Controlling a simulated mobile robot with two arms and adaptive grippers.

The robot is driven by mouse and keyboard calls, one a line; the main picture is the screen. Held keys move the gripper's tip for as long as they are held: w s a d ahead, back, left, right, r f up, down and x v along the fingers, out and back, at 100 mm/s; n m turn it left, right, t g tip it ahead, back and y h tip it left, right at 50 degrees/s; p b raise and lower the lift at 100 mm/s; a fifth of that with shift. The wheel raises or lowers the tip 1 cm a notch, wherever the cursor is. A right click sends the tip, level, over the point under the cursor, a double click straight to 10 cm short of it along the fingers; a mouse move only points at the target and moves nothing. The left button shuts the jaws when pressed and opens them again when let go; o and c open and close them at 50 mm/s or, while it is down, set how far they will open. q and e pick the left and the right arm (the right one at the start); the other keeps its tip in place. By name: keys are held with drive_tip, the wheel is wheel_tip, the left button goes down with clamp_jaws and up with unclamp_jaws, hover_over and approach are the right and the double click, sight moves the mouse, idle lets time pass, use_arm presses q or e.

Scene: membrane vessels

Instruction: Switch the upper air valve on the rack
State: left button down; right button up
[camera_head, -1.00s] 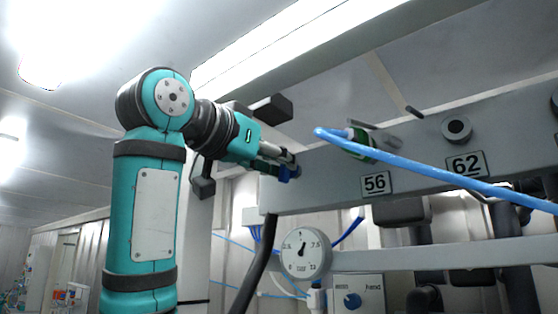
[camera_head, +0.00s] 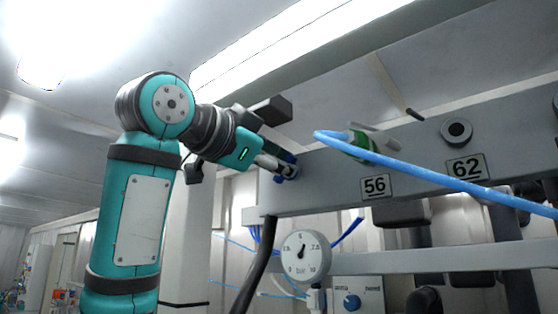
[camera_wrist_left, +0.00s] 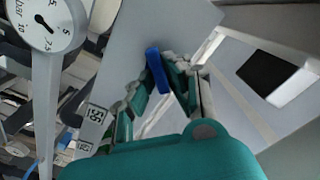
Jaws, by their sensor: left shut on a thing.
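My left gripper (camera_head: 286,167) reaches from the left to the left end of the grey rack beam (camera_head: 325,184). A blue valve handle (camera_wrist_left: 157,70) shows between its fingertips in the left wrist view, and the gripper is shut on it. In the head view the fingers partly cover the handle, so its exact turn position is hard to tell. The right gripper is not in view.
A blue hose (camera_head: 420,169) arcs from a green fitting (camera_head: 360,141) across the beam, right of the gripper. Labels 56 (camera_head: 375,187) and 62 (camera_head: 466,167) mark the beam. A round gauge (camera_head: 305,257) and a knob box (camera_head: 357,293) sit below.

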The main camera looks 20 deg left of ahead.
use_arm(q)
drive_tip(key=shift+d+f+m+p, duration=0.1)
drive_tip(key=shift+m+p, duration=0.7)
drive_tip(key=shift+m, duration=1.5)
drive_tip(key=shift+f+m+p, duration=0.1)
drive_tip(key=shift+m+p, duration=0.65)
drive_tip(key=shift+m, duration=1.55)
drive_tip(key=c, duration=1.3)
unclamp_jaws()
drive_tip(key=shift+c, duration=0.2)
drive_tip(key=v, duration=1.2)
